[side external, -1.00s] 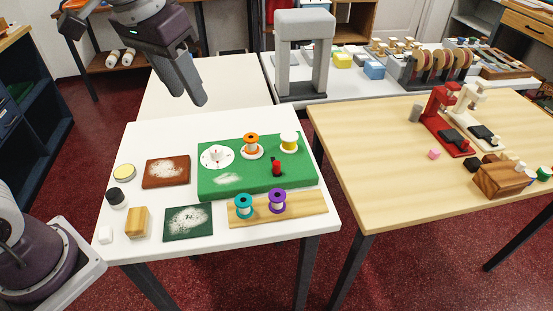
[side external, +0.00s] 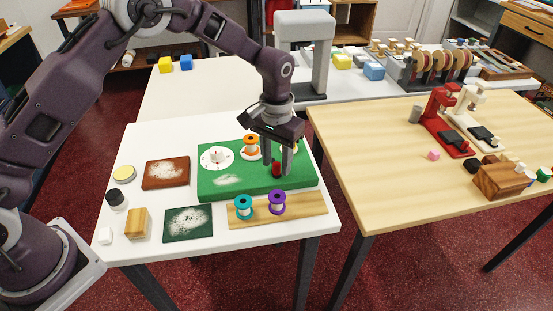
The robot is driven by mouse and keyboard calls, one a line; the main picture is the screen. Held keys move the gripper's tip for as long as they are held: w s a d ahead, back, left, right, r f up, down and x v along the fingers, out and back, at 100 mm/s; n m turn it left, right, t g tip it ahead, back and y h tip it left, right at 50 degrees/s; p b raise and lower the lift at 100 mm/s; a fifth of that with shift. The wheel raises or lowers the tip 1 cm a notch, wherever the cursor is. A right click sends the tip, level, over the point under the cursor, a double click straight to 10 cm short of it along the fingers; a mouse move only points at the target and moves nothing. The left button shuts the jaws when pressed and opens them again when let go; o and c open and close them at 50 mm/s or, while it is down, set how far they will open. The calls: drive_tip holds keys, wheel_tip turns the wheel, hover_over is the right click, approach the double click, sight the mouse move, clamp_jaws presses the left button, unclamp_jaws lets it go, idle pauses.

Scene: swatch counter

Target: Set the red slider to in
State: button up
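The green board (side external: 235,186) lies on the white table. The red slider (side external: 276,170) is a small upright knob on the board's right part, at the near end of its short dark slot. My gripper (side external: 277,171) points down over the board, with one finger on each side of the red slider. The fingers are apart, but I cannot tell whether they press on the knob. The slot is mostly hidden behind my gripper. No in or out marking is readable.
An orange spool (side external: 251,146) and a white dial (side external: 217,157) are on the board, left of my gripper. A yellow-white spool behind it is mostly hidden. Teal (side external: 243,207) and purple (side external: 277,202) spools stand on a wooden strip (side external: 312,204) in front.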

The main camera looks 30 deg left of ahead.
clamp_jaws()
